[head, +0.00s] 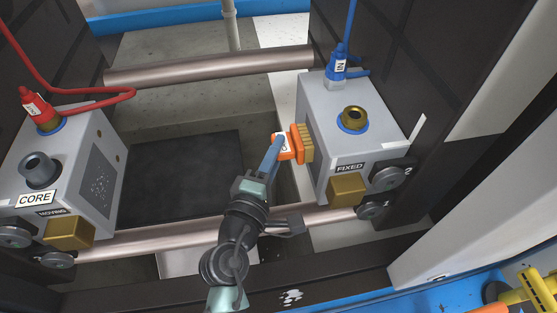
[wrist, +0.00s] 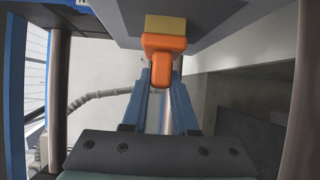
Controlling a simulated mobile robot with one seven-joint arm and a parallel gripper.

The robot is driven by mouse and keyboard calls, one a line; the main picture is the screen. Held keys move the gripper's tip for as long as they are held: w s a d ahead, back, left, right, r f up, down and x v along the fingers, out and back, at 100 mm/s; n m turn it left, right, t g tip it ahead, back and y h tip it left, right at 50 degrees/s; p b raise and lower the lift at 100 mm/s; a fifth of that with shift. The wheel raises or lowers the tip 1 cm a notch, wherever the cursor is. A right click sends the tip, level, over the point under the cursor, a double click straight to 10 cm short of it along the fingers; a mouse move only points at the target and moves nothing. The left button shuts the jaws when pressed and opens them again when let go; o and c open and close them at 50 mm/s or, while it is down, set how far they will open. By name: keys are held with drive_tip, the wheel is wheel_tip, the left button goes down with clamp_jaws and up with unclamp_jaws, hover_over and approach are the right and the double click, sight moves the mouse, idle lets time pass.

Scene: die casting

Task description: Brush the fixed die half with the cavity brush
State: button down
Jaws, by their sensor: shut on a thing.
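The fixed die half (head: 360,135) is a grey block on the right platen, labelled FIXED, with a brass ring on top and a blue plug. The cavity brush (head: 298,145) has an orange body and tan bristles. My gripper (head: 275,150) is shut on the brush and holds it at the die half's left face. The bristles are at that face; contact is hard to tell. In the wrist view my gripper (wrist: 161,95) holds the orange brush (wrist: 163,50), its bristles up against the grey die surface (wrist: 225,25). The cavity is hidden in the head view.
The moving die half (head: 65,165), labelled CORE, stands at left with a red hose. Metal tie bars (head: 210,67) cross behind and in front (head: 150,240) of my arm. A dark plate (head: 180,175) lies below between the halves. The space between the halves is open.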

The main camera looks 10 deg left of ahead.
drive_tip(key=shift+w+a, duration=0.1)
drive_tip(key=shift+w, duration=0.35)
drive_tip(key=s+a+b, duration=0.2)
drive_tip(key=a, duration=0.3)
drive_tip(key=shift+s+a, duration=0.2)
drive_tip(key=shift+a, duration=0.1)
drive_tip(key=a, duration=0.1)
drive_tip(key=s+a+b, duration=0.1)
drive_tip(key=shift+a, duration=0.4)
